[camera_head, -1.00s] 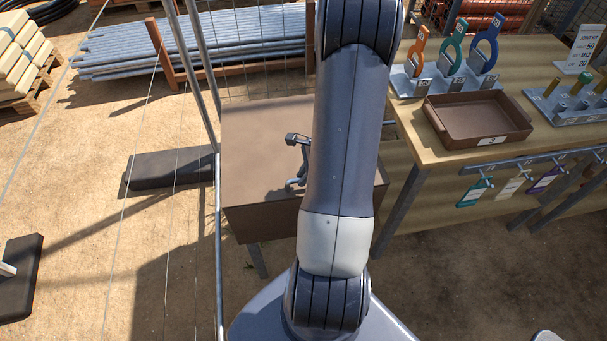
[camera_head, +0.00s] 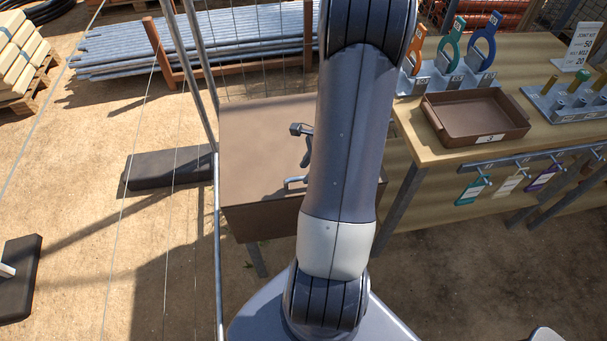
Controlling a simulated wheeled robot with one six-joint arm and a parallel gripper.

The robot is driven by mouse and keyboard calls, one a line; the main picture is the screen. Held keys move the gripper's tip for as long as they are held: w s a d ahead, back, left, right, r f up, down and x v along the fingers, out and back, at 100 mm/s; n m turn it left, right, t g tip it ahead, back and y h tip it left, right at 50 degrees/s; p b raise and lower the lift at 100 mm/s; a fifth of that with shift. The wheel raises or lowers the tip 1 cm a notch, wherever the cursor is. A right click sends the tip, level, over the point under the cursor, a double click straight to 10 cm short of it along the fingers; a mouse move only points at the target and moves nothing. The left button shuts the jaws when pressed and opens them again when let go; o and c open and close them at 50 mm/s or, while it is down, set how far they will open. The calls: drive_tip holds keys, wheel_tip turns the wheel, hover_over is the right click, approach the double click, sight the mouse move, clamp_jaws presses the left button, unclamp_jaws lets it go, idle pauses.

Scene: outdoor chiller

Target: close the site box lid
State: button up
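The brown site box (camera_head: 265,220) stands left of my arm in the head view. Its flat brown lid (camera_head: 250,150) covers the top and appears to lie level, with no gap visible along the front edge. A small grey handle (camera_head: 295,181) shows near the lid's front, partly hidden by my arm. My gripper (camera_head: 306,148) shows only in part, as dark pieces at the left edge of my arm, over the lid and apart from the handle in the picture. My arm hides the rest of it, so its opening cannot be told.
A wooden workbench (camera_head: 430,155) stands to the right, with a brown tray (camera_head: 475,117), coloured tools in a rack and hanging tags. A wire fence with a metal post (camera_head: 203,70) runs along the box's left side. Pipes (camera_head: 180,45) lie behind.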

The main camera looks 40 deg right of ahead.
sight(300, 180)
drive_tip(key=v, duration=0.6)
drive_tip(key=shift+r, duration=0.35)
drive_tip(key=shift+s+d, duration=0.1)
drive_tip(key=shift+s, duration=0.05)
drive_tip(key=x, duration=1)
drive_tip(key=shift+f, duration=0.25)
drive_tip(key=shift+w+r+p, duration=0.35)
drive_tip(key=shift+r+p, duration=0.2)
drive_tip(key=shift+r, duration=0.1)
drive_tip(key=shift+f, duration=0.15)
